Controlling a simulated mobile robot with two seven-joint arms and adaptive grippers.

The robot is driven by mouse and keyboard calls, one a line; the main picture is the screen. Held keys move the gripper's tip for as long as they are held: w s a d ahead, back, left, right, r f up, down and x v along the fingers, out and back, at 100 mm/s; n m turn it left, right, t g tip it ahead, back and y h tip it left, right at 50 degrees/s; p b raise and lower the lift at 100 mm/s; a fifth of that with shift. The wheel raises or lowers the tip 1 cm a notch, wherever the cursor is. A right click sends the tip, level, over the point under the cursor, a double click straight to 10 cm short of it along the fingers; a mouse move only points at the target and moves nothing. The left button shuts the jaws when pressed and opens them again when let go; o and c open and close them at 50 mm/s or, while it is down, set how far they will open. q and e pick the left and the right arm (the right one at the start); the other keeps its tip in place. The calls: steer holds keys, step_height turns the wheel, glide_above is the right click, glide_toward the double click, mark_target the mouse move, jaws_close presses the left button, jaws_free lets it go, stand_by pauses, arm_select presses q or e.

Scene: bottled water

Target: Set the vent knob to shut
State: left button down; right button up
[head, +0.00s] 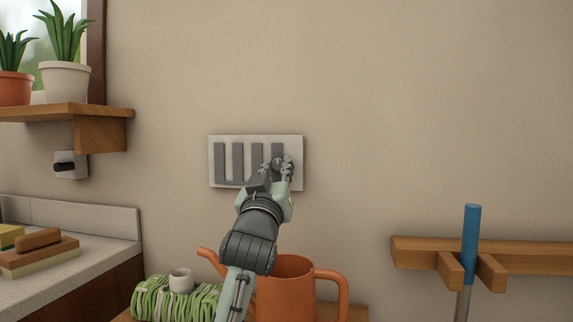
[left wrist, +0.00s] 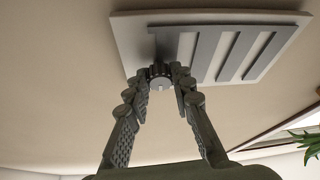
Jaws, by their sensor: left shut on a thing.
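The vent (head: 213,161) is a pale rectangular plate on the wall with several dark grey vertical slats. It also shows in the left wrist view (left wrist: 128,38). Its small dark round knob (left wrist: 160,76) sits near the plate's edge, at the right end in the head view. My left gripper (head: 279,164) reaches up to the vent's right part. In the left wrist view its fingertips (left wrist: 161,74) are closed around the knob, one on each side. The fingers partly cover the knob, and its turn position is hard to read. My right gripper is in neither view.
An orange watering can (head: 291,267) and a green hose coil (head: 165,302) stand below my left arm. A wooden shelf (head: 108,112) with potted plants and a grey wall box (head: 70,164) are at left. A wooden rack (head: 400,250) holds a blue handle (head: 471,230) at right.

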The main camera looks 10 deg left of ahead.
arm_select(q)
steer(key=shift+a, duration=0.15)
steer(key=c, duration=1.3)
jaws_free()
steer(key=shift+a, duration=0.15)
steer(key=shift+s, duration=0.1)
steer(key=shift+s+f, duration=0.25)
steer(key=shift+s, duration=0.05)
steer(key=v, duration=0.6)
steer(key=shift+s, duration=0.3)
